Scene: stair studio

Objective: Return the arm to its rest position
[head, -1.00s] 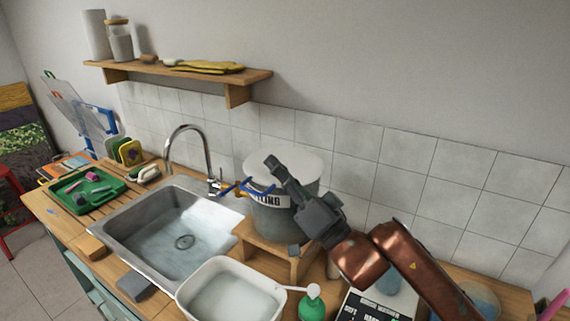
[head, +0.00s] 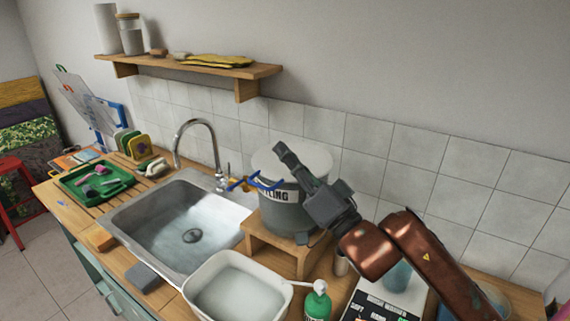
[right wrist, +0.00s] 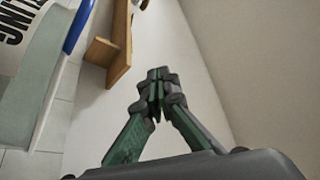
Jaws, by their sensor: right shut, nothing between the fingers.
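My right gripper (head: 283,152) is shut and empty. In the head view it is raised in front of the lidded grey bucket (head: 283,218), overlapping the bucket's lid and side. Its closed fingers also show in the right wrist view (right wrist: 157,76), with nothing between them. My copper-coloured right arm comes in from the lower right, over the counter. My left gripper is out of view.
The bucket stands on a wooden stand (head: 262,250) with a blue-handled tool (head: 262,182) beside it. A sink (head: 165,225), a green tray (head: 82,192), a white basin (head: 205,268) and a green bottle (head: 317,303) are on the counter. A wooden shelf (head: 215,73) hangs above.

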